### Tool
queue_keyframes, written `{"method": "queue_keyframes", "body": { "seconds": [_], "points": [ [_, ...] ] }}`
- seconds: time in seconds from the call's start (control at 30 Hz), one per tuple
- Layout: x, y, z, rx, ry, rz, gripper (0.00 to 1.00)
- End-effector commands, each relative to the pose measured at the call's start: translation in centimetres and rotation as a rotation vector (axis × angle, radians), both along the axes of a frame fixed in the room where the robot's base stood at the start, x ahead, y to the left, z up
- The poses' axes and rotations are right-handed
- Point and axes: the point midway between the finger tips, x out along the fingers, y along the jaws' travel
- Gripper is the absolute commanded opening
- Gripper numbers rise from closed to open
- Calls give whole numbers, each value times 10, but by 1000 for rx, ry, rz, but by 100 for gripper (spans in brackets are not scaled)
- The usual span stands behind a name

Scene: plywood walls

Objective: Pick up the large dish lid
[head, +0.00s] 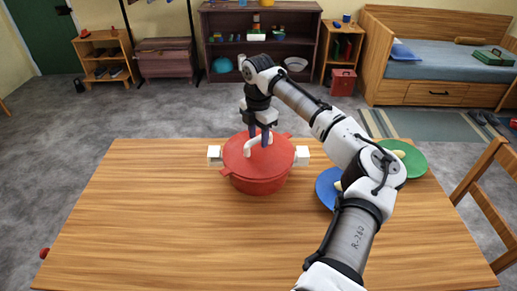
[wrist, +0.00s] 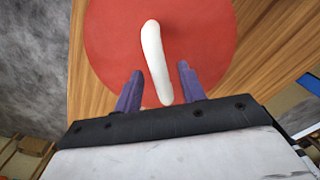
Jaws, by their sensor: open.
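The large dish lid (head: 243,158) is red and round with a white bar handle (head: 259,144). It sits on a red pot (head: 260,185) with white side handles, on the wooden table. My gripper (head: 259,137) points down just above the lid at its handle. In the wrist view the lid (wrist: 108,40) fills the upper middle, and its white handle (wrist: 154,60) runs lengthwise. The open purple fingers of my gripper (wrist: 158,85) stand on either side of the handle's near end, with gaps showing on both sides.
On the table (head: 150,230), a blue plate (head: 325,190) and a green plate (head: 413,160) lie to the right, partly behind my arm. A wooden chair (head: 490,195) stands at the right edge. The table's left and front are clear. Shelves and a bed stand at the back.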

Motion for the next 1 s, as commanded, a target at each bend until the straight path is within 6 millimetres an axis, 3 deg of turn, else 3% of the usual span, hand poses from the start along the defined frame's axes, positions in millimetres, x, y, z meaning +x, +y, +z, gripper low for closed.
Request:
{"method": "queue_keyframes", "body": {
  "seconds": [0.13, 0.37, 0.7, 1.0],
  "points": [
    [0, -1, -14, 1, 1, -1, 40],
    [0, 0, -17, 1, 0, -1, 40],
    [0, 0, -17, 1, 0, -1, 0],
    [0, 0, -16, 1, -2, -1, 0]
  ]
}}
